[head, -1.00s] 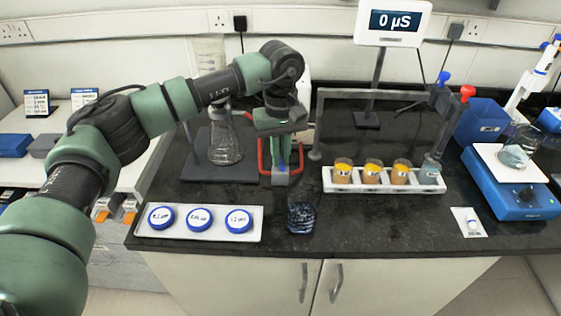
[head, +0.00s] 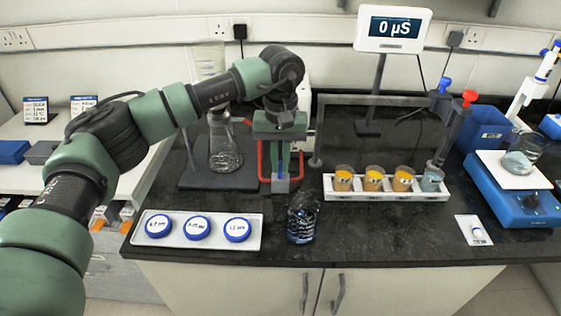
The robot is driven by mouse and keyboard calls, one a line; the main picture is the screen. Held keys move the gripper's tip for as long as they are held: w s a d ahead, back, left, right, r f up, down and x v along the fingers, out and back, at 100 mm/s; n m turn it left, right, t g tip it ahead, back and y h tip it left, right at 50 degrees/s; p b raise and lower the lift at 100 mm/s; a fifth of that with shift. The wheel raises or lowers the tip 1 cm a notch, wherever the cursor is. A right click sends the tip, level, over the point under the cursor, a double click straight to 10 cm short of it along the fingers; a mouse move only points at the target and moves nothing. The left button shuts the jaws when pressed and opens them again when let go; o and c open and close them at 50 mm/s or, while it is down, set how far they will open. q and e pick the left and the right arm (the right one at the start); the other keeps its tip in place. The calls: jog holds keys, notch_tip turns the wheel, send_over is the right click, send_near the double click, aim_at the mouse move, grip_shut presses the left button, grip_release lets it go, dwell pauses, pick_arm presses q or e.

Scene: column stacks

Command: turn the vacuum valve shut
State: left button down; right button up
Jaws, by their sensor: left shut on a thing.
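My left gripper (head: 281,172) points straight down at the back middle of the dark bench, between the glass flask and the grey frame. It is shut on a small part low at the bench, taken to be the vacuum valve; its fingers and body hide most of it, so I cannot tell how far the valve is turned. A narrow blue strip shows between the fingers. Red tubing (head: 263,160) loops around this spot. The conical flask (head: 224,150) stands just to the left on a dark stand base (head: 195,180). My right gripper is not in view.
A white tray with blue-lidded dishes (head: 197,228) and a dark blue patterned glass (head: 302,222) stand in front. A white rack (head: 385,190) of orange-filled cups, a meter (head: 393,30) and a blue balance (head: 515,200) are to the right. Bare bench lies between.

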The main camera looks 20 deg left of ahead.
pick_arm(q)
jog(key=shift+w+r, duration=0.15)
jog(key=shift+r, duration=0.05)
jog(key=c, duration=1.5)
grip_release()
jog(key=shift+c, duration=0.2)
jog(key=shift+o, duration=0.3)
jog(key=shift+f, duration=0.15)
